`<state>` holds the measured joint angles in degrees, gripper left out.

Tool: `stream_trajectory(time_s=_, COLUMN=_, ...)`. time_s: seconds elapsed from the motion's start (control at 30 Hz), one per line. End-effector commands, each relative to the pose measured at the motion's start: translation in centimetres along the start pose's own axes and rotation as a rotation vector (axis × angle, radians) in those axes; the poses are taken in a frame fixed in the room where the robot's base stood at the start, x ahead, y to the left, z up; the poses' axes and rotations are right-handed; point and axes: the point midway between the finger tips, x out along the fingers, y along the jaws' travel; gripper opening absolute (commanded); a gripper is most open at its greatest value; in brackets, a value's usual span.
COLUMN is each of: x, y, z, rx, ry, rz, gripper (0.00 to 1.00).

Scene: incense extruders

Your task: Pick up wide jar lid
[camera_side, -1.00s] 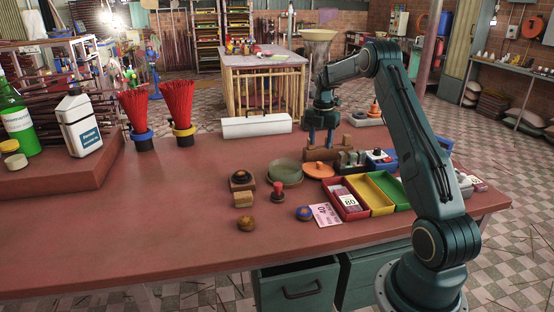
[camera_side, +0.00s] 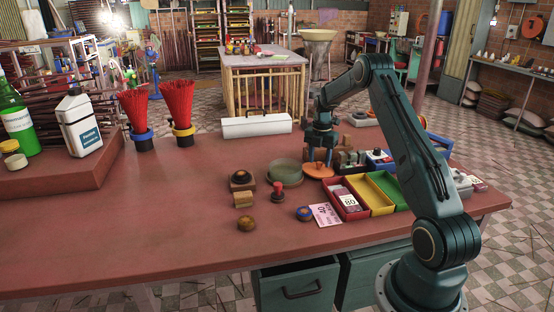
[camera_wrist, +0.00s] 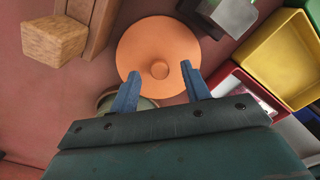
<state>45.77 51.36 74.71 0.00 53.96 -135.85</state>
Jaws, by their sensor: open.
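The wide jar lid is an orange disc with a small round knob at its centre. It lies on the red-brown table in the side view (camera_side: 318,171) and fills the middle of the wrist view (camera_wrist: 158,48). My gripper (camera_side: 319,158) is just above it in the side view. In the wrist view my gripper (camera_wrist: 160,80) is open, with its two blue fingers apart over the lid's near edge and the knob between and beyond them. Nothing is held. A green round dish (camera_side: 285,172) sits left of the lid and is partly hidden under my gripper in the wrist view.
Red (camera_side: 346,207), yellow (camera_side: 373,193) and green trays stand right of the lid. Small dark blocks (camera_side: 349,161) stand close behind it, with wooden blocks (camera_wrist: 55,40) nearby. A stamp (camera_side: 278,191) and small jars lie left. The table's left middle is clear.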

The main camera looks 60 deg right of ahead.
Motion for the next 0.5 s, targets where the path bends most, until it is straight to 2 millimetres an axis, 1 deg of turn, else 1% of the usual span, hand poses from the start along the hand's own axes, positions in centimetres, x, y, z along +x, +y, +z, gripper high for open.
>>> stream_trajectory(time_s=0.03, x=0.40, y=-0.01, z=-0.02, rx=0.000, ry=0.000, rz=-0.001, gripper=0.47)
stream_trajectory(time_s=0.13, x=0.75, y=-0.02, z=-0.02, rx=0.000, ry=0.000, rz=-0.001, gripper=0.47)
stream_trajectory(time_s=0.5, x=0.73, y=0.00, z=-0.01, rx=0.000, ry=0.000, rz=0.000, gripper=0.47)
